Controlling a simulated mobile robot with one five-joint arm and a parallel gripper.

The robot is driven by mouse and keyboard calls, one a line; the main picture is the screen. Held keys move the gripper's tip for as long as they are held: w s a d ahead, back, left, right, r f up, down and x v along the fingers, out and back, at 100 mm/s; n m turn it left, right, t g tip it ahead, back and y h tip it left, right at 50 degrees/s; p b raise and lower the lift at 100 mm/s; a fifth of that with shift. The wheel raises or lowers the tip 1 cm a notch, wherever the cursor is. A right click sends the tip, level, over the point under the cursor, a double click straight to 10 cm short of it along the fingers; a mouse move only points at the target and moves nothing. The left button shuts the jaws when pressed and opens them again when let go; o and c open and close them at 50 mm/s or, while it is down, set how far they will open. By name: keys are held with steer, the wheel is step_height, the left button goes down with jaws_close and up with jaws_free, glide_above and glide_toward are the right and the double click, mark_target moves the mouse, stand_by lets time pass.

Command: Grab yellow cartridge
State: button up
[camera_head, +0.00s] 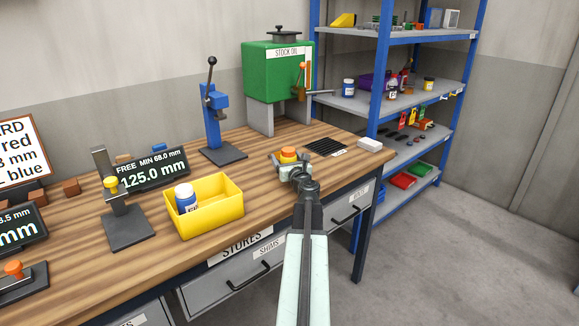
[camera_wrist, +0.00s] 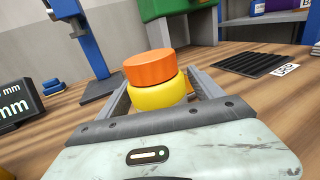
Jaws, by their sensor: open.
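The yellow cartridge (camera_wrist: 157,96) stands upright on the wooden workbench, with an orange cap or disc (camera_wrist: 149,67) on top of it. In the head view its orange top (camera_head: 288,152) shows at my gripper's end, and most of the yellow body is hidden. My gripper (camera_wrist: 158,92) is open. Its two grey fingers reach along the left and right sides of the cartridge, so the cartridge is between them. I cannot tell whether either finger touches it. The lower part of the cartridge is hidden behind the gripper body.
A yellow bin (camera_head: 229,216) with a white-and-blue bottle (camera_head: 186,197) stands left. A blue lever press (camera_head: 215,125) and green oil tank (camera_head: 268,75) stand behind. A black grate (camera_head: 326,147) and white block (camera_head: 370,144) lie right. Blue-framed shelves (camera_head: 383,80) stand beyond.

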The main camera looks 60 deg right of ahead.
steer(key=shift+c, duration=0.4)
jaws_close()
